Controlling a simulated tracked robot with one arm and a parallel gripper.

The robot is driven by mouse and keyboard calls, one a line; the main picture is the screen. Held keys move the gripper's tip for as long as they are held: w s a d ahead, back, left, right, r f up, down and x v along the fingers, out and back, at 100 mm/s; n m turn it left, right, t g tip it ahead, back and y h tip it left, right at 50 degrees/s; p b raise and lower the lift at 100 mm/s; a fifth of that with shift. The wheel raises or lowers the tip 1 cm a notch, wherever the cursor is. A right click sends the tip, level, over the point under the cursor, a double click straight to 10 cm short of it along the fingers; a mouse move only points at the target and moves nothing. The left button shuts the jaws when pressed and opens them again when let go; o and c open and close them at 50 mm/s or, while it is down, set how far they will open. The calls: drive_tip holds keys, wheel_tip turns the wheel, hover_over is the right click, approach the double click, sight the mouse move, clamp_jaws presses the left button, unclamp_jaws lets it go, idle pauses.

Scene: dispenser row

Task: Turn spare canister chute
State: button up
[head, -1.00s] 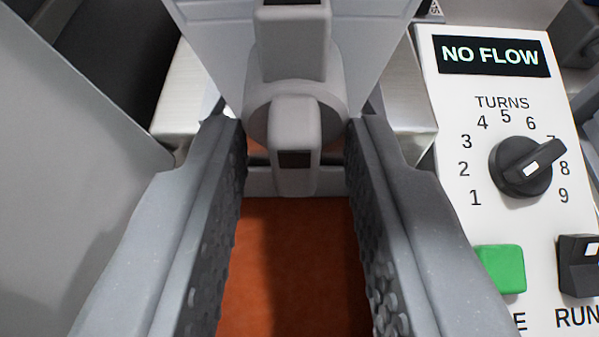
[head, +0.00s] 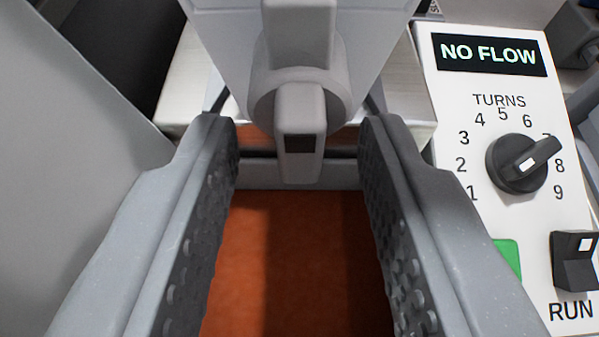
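A grey chute (head: 300,125) with a round hub and a downward handle with a dark square mark stands in the upper middle of the head view. A grey body (head: 345,40) rises behind it; I cannot tell whether this is the canister. My gripper (head: 300,140) is open, with one studded finger to the left of the handle and one to the right. There are visible gaps between the handle and both fingers. Nothing is held.
At right stands a white panel (head: 455,100) with a NO FLOW display (head: 490,54), a black TURNS dial (head: 520,163) pointing between 7 and 8, a green button (head: 508,258) and a black RUN switch (head: 574,262). An orange-brown surface (head: 290,260) lies below. A grey wall (head: 60,180) is at left.

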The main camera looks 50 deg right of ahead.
drive_tip(key=b+v, duration=0.3)
drive_tip(key=v, duration=1)
drive_tip(key=shift+s, duration=0.25)
drive_tip(key=shift+a, duration=0.1)
drive_tip(key=w+a+r+t+y+b, duration=0.4)
drive_tip(key=w+a+r, duration=0.1)
drive_tip(key=w+r, duration=0.35)
drive_tip(key=a+r+n+t+y+b, duration=0.2)
drive_tip(key=a+r+y+b, duration=0.1)
drive_tip(key=r, duration=0.5)
drive_tip(key=a+r+n+t+y+b, duration=0.2)
drive_tip(key=a+r, duration=0.1)
drive_tip(key=r, duration=0.5)
drive_tip(key=s+r+n+b, duration=0.3)
drive_tip(key=s+r, duration=0.5)
drive_tip(key=s, duration=0.3)
drive_tip(key=s+r+n+y+b, duration=0.1)
drive_tip(key=s+r+n+b, duration=0.2)
drive_tip(key=s, duration=0.9)
wheel_tip(320, 180, up, 5)
drive_tip(key=b, duration=0.3)
drive_tip(key=shift+d+g+y, duration=0.3)
drive_tip(key=shift+g, duration=0.1)
